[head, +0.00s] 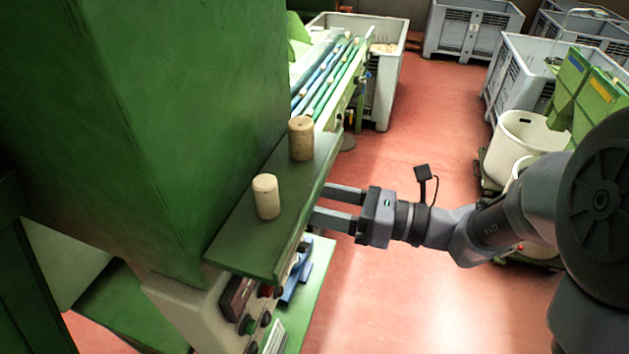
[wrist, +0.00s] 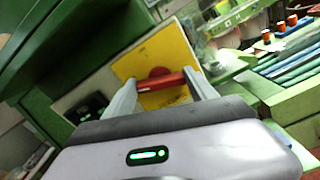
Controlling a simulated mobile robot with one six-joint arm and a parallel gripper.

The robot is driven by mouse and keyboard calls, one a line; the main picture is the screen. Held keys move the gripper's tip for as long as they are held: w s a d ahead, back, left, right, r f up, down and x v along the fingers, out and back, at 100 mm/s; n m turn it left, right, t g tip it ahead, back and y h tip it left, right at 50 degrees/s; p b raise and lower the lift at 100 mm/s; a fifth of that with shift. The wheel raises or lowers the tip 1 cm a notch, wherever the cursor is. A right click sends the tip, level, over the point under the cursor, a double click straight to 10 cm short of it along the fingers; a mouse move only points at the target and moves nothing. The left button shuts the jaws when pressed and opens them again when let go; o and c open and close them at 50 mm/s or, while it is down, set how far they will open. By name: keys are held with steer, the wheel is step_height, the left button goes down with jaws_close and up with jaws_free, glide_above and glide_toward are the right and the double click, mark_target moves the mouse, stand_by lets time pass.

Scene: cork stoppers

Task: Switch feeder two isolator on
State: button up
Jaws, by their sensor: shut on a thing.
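A red rotary isolator handle (wrist: 162,82) sits on a yellow plate (wrist: 180,50) on a green machine face in the wrist view. My gripper (wrist: 163,90) has one finger at each end of the red handle and is shut on it. The handle lies nearly level across the picture, its right end slightly higher. No label naming the feeder is readable. In the head view my gripper (head: 338,207) reaches left to the green machine. Its fingertips pass behind the edge of a green shelf, and the isolator is hidden there.
Two cork stoppers, one pale (head: 266,197) and one brown (head: 301,138), stand on the green shelf (head: 235,240) just above my fingers. A control box with buttons (head: 225,310) is below the shelf. White tubs (head: 522,140) and grey crates (head: 470,28) stand right and behind. Red floor between is clear.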

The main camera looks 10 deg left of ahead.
steer(key=m+p, duration=1.4)
steer(key=p, duration=0.3)
steer(key=shift+w+f+p, duration=0.1)
steer(key=shift+p, duration=0.2)
steer(key=shift+f, duration=0.1)
steer(key=o, duration=1.4)
steer(key=shift+c, duration=0.2)
